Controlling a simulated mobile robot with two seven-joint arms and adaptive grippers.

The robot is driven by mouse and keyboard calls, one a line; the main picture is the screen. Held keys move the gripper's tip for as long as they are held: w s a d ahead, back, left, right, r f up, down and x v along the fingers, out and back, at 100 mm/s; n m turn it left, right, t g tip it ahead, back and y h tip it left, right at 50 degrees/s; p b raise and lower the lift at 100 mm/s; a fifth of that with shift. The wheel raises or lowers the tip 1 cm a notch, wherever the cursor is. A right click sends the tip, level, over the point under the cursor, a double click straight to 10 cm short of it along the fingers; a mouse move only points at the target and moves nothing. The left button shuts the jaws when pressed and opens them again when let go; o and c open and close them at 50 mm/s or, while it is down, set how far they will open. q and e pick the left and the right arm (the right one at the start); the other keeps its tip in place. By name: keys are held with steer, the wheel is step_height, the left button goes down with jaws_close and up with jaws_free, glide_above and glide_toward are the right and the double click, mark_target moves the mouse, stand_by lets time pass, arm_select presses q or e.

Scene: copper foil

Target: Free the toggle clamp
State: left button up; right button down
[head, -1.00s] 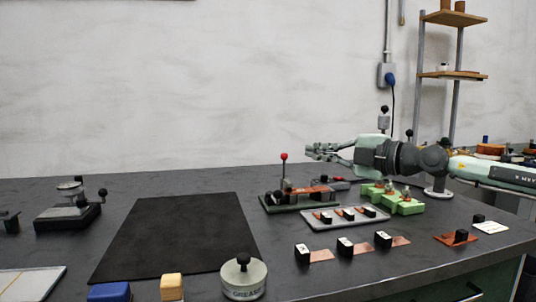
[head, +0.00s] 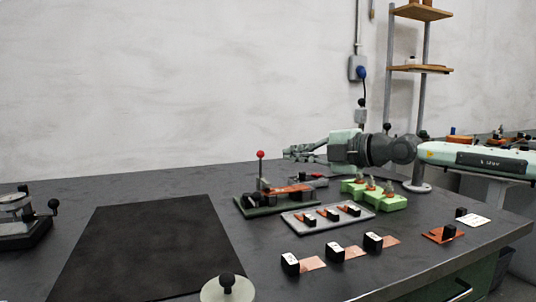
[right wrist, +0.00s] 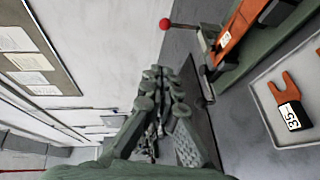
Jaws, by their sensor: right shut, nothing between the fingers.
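The toggle clamp (head: 262,200) stands on the bench with a dark green base. Its lever is upright, topped by a red ball (head: 260,154), and a copper-coloured strip (head: 292,189) lies along it. In the right wrist view the red ball (right wrist: 165,24) and the green base (right wrist: 255,48) show at the upper middle and right. My right gripper (head: 287,154) is level with the ball, just right of it in the head view, and apart from it. In the right wrist view its fingers (right wrist: 160,72) are together and empty. My left gripper is not in view.
A grey tray (head: 290,219) with copper pieces lies in front of the clamp. Green blocks (head: 385,201) stand to its right. Labelled black blocks (head: 290,263) with copper strips sit nearer the front edge. A black mat (head: 140,245) leaves clear room at left.

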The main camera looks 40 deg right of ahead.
steer(key=p+x, duration=0.1)
steer(key=x, duration=0.2)
steer(key=d+p+x, duration=0.1)
steer(key=x, duration=0.2)
steer(key=p+x, duration=0.1)
steer(key=x, duration=0.2)
steer(key=shift+w+d+f, duration=0.1)
steer(key=shift+w+d, duration=0.2)
steer(key=shift+w, duration=0.3)
arm_select(q)
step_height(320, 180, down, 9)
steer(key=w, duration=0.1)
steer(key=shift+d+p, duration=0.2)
steer(key=shift+p, duration=0.1)
arm_select(e)
steer(key=shift+w+d+f, duration=0.25)
steer(key=shift+w+d, duration=0.1)
steer(key=shift+w, duration=0.15)
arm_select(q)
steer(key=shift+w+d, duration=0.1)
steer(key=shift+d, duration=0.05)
arm_select(e)
steer(key=shift+a, duration=0.1)
